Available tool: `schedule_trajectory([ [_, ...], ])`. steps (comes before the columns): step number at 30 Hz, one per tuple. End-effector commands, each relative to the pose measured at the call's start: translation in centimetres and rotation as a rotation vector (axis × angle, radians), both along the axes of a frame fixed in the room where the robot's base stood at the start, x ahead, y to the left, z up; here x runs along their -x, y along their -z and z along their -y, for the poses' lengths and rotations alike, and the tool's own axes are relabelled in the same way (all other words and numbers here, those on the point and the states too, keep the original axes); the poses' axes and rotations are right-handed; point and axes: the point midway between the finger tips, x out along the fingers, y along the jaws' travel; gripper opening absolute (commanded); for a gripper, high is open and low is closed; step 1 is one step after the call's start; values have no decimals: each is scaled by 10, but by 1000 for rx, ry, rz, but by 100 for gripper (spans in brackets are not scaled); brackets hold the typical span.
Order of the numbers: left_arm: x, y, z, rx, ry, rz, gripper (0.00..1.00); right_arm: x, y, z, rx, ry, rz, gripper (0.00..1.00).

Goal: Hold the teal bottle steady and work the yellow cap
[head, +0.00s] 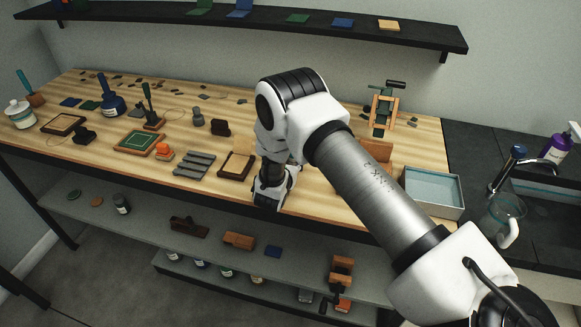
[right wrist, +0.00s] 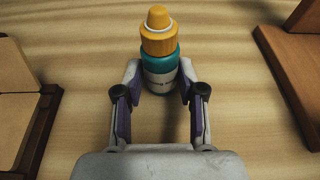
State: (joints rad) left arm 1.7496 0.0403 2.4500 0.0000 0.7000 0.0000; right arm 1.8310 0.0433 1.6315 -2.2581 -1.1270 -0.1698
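In the right wrist view the teal bottle (right wrist: 161,65) stands on the wooden bench with a pale label low on its body. The yellow cap (right wrist: 157,35) sits on top of it, with a pale ring below its knob. My right gripper (right wrist: 162,75) has one finger on each side of the bottle's lower body, the tips close against it with no clear gap. In the head view my right gripper (head: 270,193) is low at the bench's front part, and my arm hides the bottle there. My left gripper is not in view.
A wooden tray (head: 236,165) lies just left of my right gripper, and grey ridged plates (head: 194,165) lie further left. A pale blue open box (head: 433,190) stands to the right. A wooden block (head: 376,152) is behind my arm. The bench's front edge is close.

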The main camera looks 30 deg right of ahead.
Motion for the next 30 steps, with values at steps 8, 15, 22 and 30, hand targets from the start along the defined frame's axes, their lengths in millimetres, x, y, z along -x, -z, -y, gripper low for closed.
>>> schedule_trajectory([
  [8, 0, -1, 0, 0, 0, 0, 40, 1, 0, 0, -1, 1, -1, 0],
  [15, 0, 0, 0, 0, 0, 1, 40, 1, 1, 0, -1, 2, -2, 0],
  [22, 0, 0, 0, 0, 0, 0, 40, 2, 2, 0, -2, 2, -4, 0],
  [30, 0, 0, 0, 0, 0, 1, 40, 2, 2, 0, -2, 1, -5, 0],
])
